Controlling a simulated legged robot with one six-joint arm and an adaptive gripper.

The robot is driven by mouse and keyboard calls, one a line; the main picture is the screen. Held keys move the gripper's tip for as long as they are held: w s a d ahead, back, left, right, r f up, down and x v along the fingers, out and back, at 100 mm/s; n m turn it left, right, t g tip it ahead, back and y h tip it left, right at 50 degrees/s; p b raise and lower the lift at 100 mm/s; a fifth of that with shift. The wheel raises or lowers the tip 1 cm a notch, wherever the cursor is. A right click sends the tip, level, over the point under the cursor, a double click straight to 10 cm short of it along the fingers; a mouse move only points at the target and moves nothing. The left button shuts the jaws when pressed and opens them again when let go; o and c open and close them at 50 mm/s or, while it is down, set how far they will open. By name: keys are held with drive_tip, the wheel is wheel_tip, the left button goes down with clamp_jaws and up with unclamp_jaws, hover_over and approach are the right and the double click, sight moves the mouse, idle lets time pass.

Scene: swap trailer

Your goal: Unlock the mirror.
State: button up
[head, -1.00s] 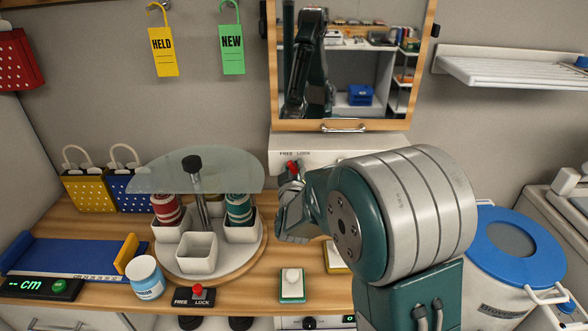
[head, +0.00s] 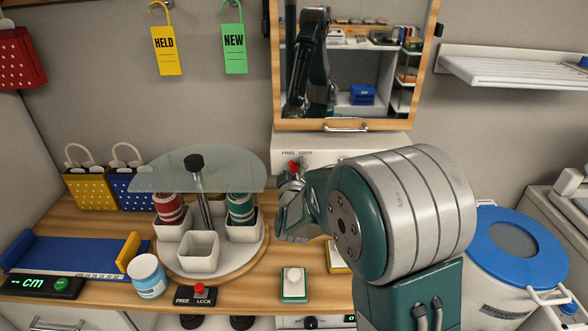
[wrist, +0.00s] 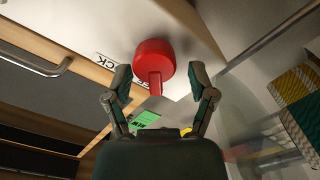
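The mirror (head: 355,60) hangs in a wooden frame on the back wall, with a handle at its lower edge. Below it, a white box (head: 345,145) carries the words FREE and LOCK. A red knob on a stem (head: 294,166) sticks out of its front, partly hidden by my gripper (head: 290,195). In the wrist view, the red knob (wrist: 154,58) stands between the two fingers of my gripper (wrist: 160,84). The fingers are spread, with a gap visible on each side. Which word the knob points to cannot be told.
A carousel (head: 205,265) with a glass disc (head: 170,170) stands left of my gripper. A second FREE/LOCK switch (head: 198,291) sits at the bench's front edge. A push button (head: 293,284) is below my gripper. A blue-lidded bin (head: 515,245) stands at right.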

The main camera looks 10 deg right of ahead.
drive_tip(key=shift+s, duration=0.1)
drive_tip(key=s+a, duration=0.2)
drive_tip(key=s, duration=0.9)
drive_tip(key=shift+s+a, duration=0.25)
drive_tip(key=s+d+r+m+g+y, duration=0.1)
drive_tip(key=s+g, duration=0.3)
drive_tip(key=s, duration=0.4)
drive_tip(key=s+d+r+m+g+y, duration=0.1)
drive_tip(key=s+m+g, duration=0.2)
drive_tip(key=s, duration=0.5)
drive_tip(key=s+d+r+m+g+y, duration=0.1)
drive_tip(key=s+d+m+g, duration=0.1)
drive_tip(key=s+g, duration=0.3)
drive_tip(key=s, duration=0.3)
drive_tip(key=shift+s, duration=0.25)
